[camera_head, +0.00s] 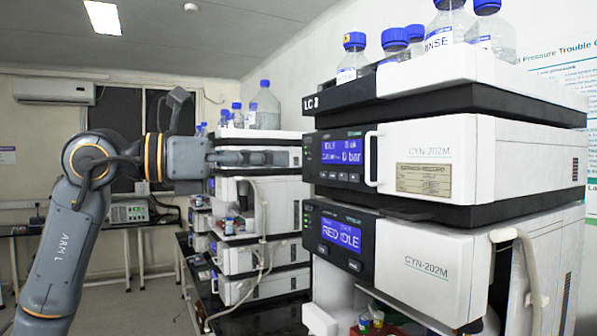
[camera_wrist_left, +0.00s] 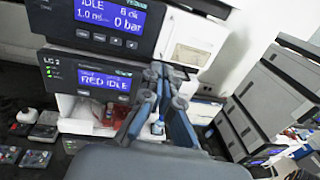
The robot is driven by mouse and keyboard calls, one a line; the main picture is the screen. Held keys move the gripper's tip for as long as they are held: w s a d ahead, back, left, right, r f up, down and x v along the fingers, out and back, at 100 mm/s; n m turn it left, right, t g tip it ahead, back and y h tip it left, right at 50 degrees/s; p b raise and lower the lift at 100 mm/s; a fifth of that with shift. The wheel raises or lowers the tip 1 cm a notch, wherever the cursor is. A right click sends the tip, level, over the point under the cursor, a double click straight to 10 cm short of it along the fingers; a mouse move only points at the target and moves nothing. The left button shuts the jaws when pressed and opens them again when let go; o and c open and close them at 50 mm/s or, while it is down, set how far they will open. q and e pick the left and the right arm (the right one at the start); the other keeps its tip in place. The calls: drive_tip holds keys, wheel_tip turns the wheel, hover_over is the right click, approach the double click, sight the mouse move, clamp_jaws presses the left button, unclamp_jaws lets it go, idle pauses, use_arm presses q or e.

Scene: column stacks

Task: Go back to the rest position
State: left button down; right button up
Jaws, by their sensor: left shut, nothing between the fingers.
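My left gripper (camera_head: 280,158) reaches in from the left in the head view, pointing right and held level. Its fingers are shut and nothing shows between them. In the left wrist view the closed fingertips (camera_wrist_left: 168,76) stand in front of an instrument stack with blue displays. In the head view the gripper overlaps the farther white stack (camera_head: 275,190) and ends left of the near stack marked LC 3 (camera_head: 435,150). I cannot tell whether it touches anything. My right gripper is in neither view.
Bottles with blue caps (camera_head: 438,28) stand on the near stack, and more bottles (camera_head: 264,108) stand on the farther one. A white hose (camera_head: 530,262) hangs at the near stack's front.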

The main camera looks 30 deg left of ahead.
use_arm(q)
drive_tip(key=w+d+f+n+g+h, duration=0.1)
drive_tip(key=w+d+f+n+h, duration=0.35)
drive_tip(key=d+f+h, duration=0.55)
drive_tip(key=w+a+f+n+t+y, duration=0.2)
drive_tip(key=a+f+n+t+y, duration=0.1)
drive_tip(key=f+n+y, duration=1.05)
drive_tip(key=w+a+f+n+t+y, duration=0.25)
drive_tip(key=f+n+y, duration=0.65)
drive_tip(key=f+n, duration=0.9)
drive_tip(key=s+f+n+g, duration=0.2)
drive_tip(key=s+f+g, duration=0.15)
drive_tip(key=f, duration=0.45)
drive_tip(key=s+f+n+g, duration=0.25)
drive_tip(key=s+f, duration=0.25)
drive_tip(key=f, duration=0.3)
drive_tip(key=s+d+f+g+h, duration=0.1)
drive_tip(key=s+d+f+g, duration=0.2)
drive_tip(key=s+f+g, duration=0.5)
drive_tip(key=s+d+f+g+h, duration=0.1)
drive_tip(key=s+d+f, duration=0.25)
drive_tip(key=s, duration=0.75)
wheel_tip(320, 180, down, 26)
drive_tip(key=s+g, duration=0.2)
drive_tip(key=s+a+f, duration=0.3)
drive_tip(key=s+f, duration=1.4)
drive_tip(key=shift+g, duration=0.45)
